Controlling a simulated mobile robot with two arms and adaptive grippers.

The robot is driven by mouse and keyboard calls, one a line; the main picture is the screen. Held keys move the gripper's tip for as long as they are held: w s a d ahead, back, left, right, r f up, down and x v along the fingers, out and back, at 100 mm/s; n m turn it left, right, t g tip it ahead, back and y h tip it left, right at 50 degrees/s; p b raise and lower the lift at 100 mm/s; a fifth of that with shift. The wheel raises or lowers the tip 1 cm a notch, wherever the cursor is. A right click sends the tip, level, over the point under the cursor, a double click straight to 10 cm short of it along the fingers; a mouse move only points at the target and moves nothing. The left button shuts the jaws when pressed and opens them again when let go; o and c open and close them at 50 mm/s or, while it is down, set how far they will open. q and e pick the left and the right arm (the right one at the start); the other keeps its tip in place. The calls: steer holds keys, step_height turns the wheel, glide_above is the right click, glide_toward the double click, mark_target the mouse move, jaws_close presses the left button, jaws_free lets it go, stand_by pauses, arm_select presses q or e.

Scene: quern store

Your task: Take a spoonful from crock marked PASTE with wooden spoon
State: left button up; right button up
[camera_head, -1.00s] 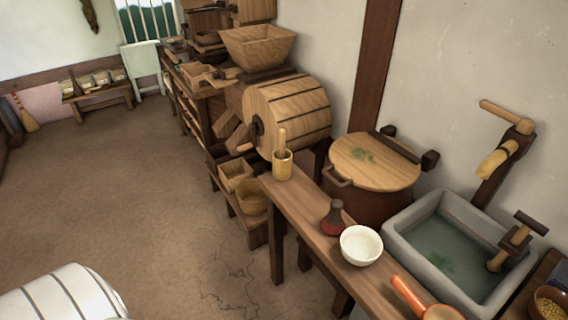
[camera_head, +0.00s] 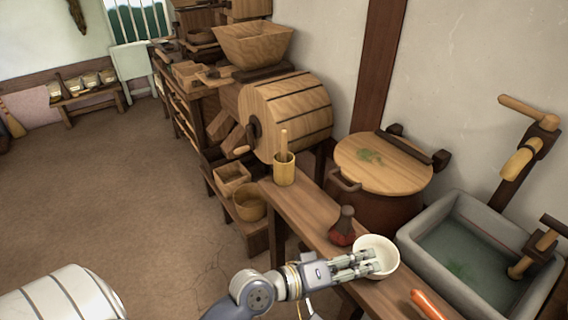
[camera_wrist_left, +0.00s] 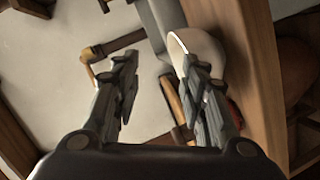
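My left gripper (camera_head: 366,263) reaches in from the bottom over the narrow wooden bench, its fingers overlapping a white bowl (camera_head: 388,248). In the left wrist view the gripper (camera_wrist_left: 160,70) has its two fingers apart, with the white bowl (camera_wrist_left: 205,52) by the right-hand finger; I cannot tell whether they touch. A wooden cup (camera_head: 284,172) with an upright wooden stick (camera_head: 284,143) stands at the bench's far end; whether the stick is a spoon is unclear. Several small pots (camera_head: 90,79) stand on a low bench at back left, any marking too small to read. My right gripper is out of view.
A dark red flask (camera_head: 342,228) stands close beside the bowl. An orange handle (camera_head: 433,303) lies nearer on the bench. A stone sink (camera_head: 410,243) and a lidded wooden-topped vat (camera_head: 380,165) flank the bench on the right. Open floor (camera_head: 130,190) lies to the left.

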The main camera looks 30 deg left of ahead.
arm_select(q)
steer(key=w+a+r+n+t+y, duration=0.5)
steer(key=w+a+r+n+t, duration=0.45)
steer(key=n, duration=0.55)
steer(key=n+g+y, duration=0.6)
steer(key=n+y, duration=0.7)
steer(key=n, duration=0.7)
glide_toward(284, 143)
steer(key=shift+n, duration=0.4)
steer(key=x, duration=0.5)
steer(key=shift+w+f, duration=0.2)
steer(key=x, duration=0.5)
steer(key=shift+a+r, duration=0.15)
steer(key=shift+w+a, duration=0.1)
steer(key=shift+w, duration=0.15)
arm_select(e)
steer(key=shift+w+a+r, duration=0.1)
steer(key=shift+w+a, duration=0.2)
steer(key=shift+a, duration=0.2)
